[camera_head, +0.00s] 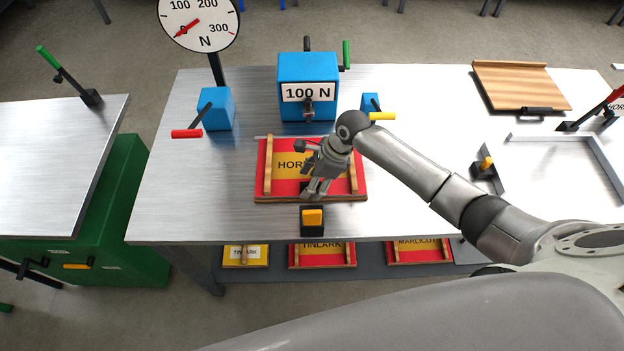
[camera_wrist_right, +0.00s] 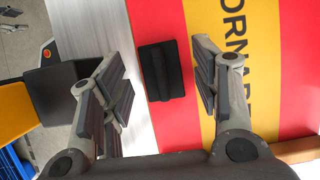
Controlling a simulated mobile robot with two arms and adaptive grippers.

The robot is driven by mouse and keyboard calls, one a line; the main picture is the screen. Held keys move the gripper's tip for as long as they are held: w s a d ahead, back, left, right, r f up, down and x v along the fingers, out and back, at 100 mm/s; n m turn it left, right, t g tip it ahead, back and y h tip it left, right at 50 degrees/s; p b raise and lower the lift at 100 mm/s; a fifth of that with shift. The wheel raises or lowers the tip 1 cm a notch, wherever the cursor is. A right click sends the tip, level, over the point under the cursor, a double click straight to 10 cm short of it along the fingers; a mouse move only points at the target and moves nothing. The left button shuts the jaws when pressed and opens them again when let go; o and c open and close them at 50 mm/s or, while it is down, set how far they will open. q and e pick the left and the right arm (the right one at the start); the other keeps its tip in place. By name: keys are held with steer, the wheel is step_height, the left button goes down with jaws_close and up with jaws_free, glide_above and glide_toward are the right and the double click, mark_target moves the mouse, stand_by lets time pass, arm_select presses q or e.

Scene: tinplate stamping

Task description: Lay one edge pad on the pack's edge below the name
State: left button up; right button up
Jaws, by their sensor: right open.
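The red and yellow pack (camera_head: 282,189) lies on the metal table, its name partly hidden by my right arm. In the right wrist view the pack (camera_wrist_right: 205,14) fills the right side, with dark letters of the name on its yellow band (camera_wrist_right: 237,45). A small black edge pad (camera_wrist_right: 162,70) appears to lie at the pack's edge on the red border below the name. My right gripper (camera_head: 316,194) is over the pack's front edge. In the wrist view its open fingers (camera_wrist_right: 160,88) stand either side of the pad, with gaps. My left gripper is out of view.
Wooden strips (camera_head: 267,170) lie along the pack's sides. A dark block with an orange top (camera_head: 312,218) stands just in front. A blue press marked 100 N (camera_head: 307,70) stands behind, a blue block with a red handle (camera_head: 214,110) at left. Other packs (camera_head: 322,256) lie on the shelf below.

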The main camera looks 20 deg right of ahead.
steer(key=b+v, duration=0.1)
steer(key=v, duration=1.1)
steer(key=shift+s, duration=0.15)
